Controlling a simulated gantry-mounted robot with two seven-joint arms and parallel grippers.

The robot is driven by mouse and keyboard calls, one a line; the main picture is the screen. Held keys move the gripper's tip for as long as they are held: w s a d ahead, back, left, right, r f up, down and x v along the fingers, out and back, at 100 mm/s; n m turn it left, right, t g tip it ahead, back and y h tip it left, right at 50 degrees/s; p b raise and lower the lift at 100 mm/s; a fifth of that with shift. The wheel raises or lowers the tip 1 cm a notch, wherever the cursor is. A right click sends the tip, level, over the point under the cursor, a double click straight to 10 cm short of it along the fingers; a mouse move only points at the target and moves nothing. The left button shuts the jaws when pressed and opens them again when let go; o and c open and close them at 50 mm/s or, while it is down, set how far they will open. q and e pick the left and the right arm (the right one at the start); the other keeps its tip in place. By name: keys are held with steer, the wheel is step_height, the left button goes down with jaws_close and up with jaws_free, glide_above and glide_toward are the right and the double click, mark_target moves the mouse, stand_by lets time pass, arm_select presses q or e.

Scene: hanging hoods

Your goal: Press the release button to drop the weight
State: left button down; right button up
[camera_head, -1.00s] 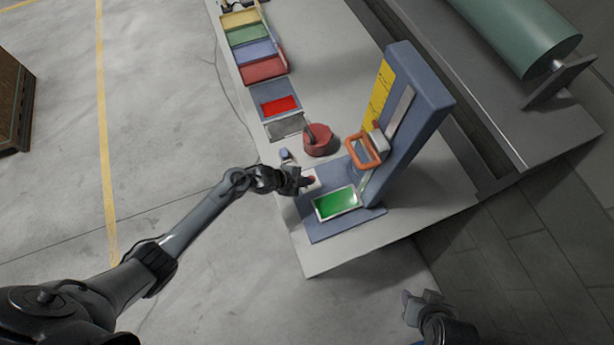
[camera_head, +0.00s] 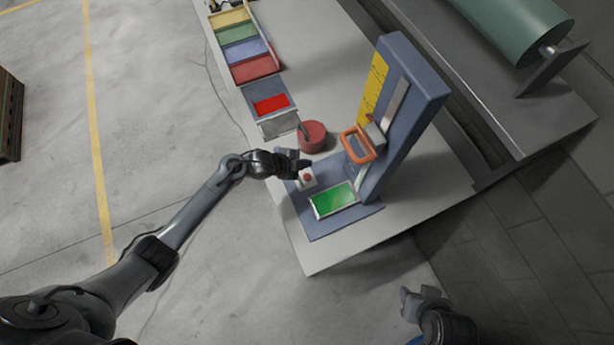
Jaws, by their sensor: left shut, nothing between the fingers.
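The red release button (camera_head: 307,177) sits on a small white box on the blue base (camera_head: 325,226) of the drop rig. My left gripper (camera_head: 302,163) is shut and empty, just behind the button box in the picture, with the button uncovered. The rig's blue tower (camera_head: 408,110) carries an orange frame (camera_head: 358,145) beside a grey block, raised above the base. A red round cylinder (camera_head: 313,137) stands on the table behind the gripper; I cannot tell whether it is the weight. My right gripper (camera_head: 422,299) is low at the right, away from the table; its jaws are unclear.
A green screen (camera_head: 334,201) lies on the base beside the button. A box with a red screen (camera_head: 271,104) and a rack of coloured trays (camera_head: 246,47) stand farther back on the white table (camera_head: 340,255). A green roller machine (camera_head: 510,25) is at the right.

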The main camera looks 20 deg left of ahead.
arm_select(q)
steer(key=b, duration=0.5)
glide_above(305, 179)
step_height(305, 179, down, 6)
steer(key=shift+w, duration=0.1)
steer(key=shift+a+f+b, duration=0.1)
steer(key=shift+f+b, duration=0.9)
steer(key=shift+f, duration=0.1)
steer(key=shift+f, duration=0.2)
stand_by(0.8)
steer(key=shift+f, duration=0.1)
steer(key=shift+f+b, duration=0.15)
steer(key=shift+b, duration=0.15)
